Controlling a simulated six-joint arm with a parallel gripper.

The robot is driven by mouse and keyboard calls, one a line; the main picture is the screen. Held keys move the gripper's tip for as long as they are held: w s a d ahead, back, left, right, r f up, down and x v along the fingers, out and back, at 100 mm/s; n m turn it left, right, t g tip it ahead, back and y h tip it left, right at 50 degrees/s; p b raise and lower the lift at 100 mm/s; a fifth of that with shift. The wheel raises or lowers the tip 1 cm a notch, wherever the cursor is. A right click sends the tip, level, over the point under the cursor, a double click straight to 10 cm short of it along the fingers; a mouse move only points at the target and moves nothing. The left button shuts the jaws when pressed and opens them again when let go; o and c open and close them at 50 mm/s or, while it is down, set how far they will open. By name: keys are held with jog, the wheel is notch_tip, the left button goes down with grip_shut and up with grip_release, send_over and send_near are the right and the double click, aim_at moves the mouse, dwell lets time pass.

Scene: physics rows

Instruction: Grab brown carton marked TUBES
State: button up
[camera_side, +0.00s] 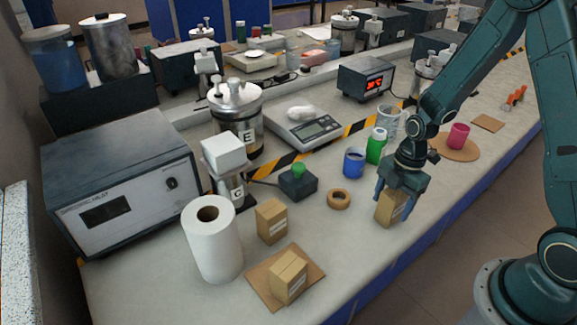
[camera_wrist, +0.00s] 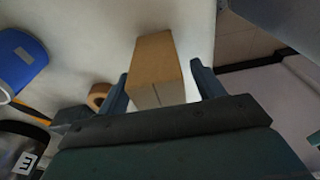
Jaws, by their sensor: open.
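Three brown cartons are in the side view. One carton (camera_side: 389,209) stands near the bench's front edge, with my gripper (camera_side: 400,190) right over it. In the wrist view this carton (camera_wrist: 157,66) sits between the two fingers of my open gripper (camera_wrist: 160,82), with some room at the sides. A second carton (camera_side: 271,221) stands beside the paper roll. A third carton (camera_side: 288,277) stands on a brown square mat (camera_side: 262,277) at the front. The cartons' labels are too small to read, so I cannot tell which one is marked TUBES.
A tape roll (camera_side: 339,199), a blue cup (camera_side: 354,163) and a green bottle (camera_side: 376,146) stand left of my gripper. A white paper roll (camera_side: 213,245) stands near the front. A pink cup (camera_side: 458,136) is on a round mat to the right. Bench space around the tape roll is clear.

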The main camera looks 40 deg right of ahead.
jog(key=shift+a+f, duration=0.1)
jog(key=shift+f, duration=0.5)
jog(key=c, duration=1.1)
